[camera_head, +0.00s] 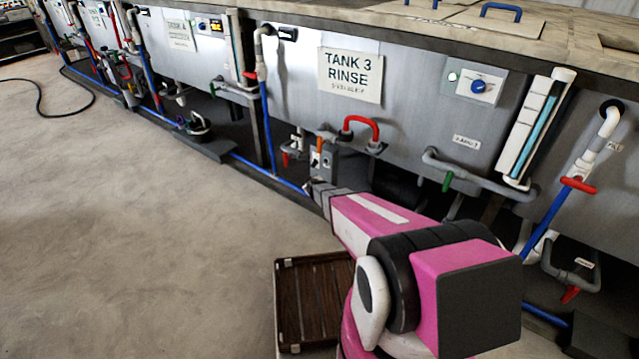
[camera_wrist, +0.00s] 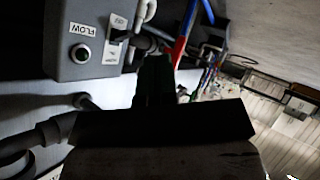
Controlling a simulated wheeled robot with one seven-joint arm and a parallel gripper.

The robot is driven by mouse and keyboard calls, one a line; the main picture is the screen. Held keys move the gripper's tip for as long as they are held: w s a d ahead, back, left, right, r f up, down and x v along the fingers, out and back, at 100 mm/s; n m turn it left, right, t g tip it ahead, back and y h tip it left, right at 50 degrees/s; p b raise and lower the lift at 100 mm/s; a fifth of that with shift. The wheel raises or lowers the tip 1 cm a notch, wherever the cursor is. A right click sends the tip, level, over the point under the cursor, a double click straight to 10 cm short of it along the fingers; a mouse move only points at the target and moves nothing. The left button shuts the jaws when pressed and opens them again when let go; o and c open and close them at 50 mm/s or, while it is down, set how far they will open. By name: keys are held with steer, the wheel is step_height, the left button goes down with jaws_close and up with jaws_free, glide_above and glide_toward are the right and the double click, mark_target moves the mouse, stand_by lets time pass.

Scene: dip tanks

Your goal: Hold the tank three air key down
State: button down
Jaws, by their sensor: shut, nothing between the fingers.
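The tank 3 sign (camera_head: 350,75) marks the grey tank front. Below it is a small grey control box (camera_head: 323,160), which also fills the upper left of the wrist view (camera_wrist: 62,58). Its face has a FLOW label, a round dark button or lamp, and a small black key (camera_wrist: 119,34) beside a second, upside-down label. I cannot read that label surely. My gripper (camera_head: 316,187) is close to the box, with its fingers shut and empty. In the wrist view the fingers (camera_wrist: 155,65) are a dark silhouette right of the key. Whether they touch it or it is pressed, I cannot tell.
A red-handled pipe (camera_head: 362,125) is right of the box. A blue pipe (camera_head: 267,125) runs down on the left. A grey pipe (camera_head: 465,172) with a green handle juts out further right. A brown slatted crate (camera_head: 288,305) lies on the floor. Open floor is left.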

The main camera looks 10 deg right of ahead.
steer(key=w+a+f+n+t, duration=0.2)
steer(key=w+f+t, duration=0.3)
steer(key=f, duration=0.8)
steer(key=shift+w+a+n+t, duration=0.25)
steer(key=shift+w+n, duration=0.25)
steer(key=shift+w, duration=0.7)
steer(key=shift+d, duration=0.1)
steer(key=w+d, duration=0.6)
steer(key=shift+w+d, duration=0.2)
steer(key=shift+w, duration=0.05)
stand_by(0.7)
steer(key=shift+w+d, duration=0.15)
steer(key=shift+w+d, duration=0.3)
stand_by(2.3)
steer(key=shift+s+a, duration=0.1)
steer(key=shift+s, duration=0.05)
steer(key=shift+s+a, duration=0.45)
steer(key=shift+a, duration=0.05)
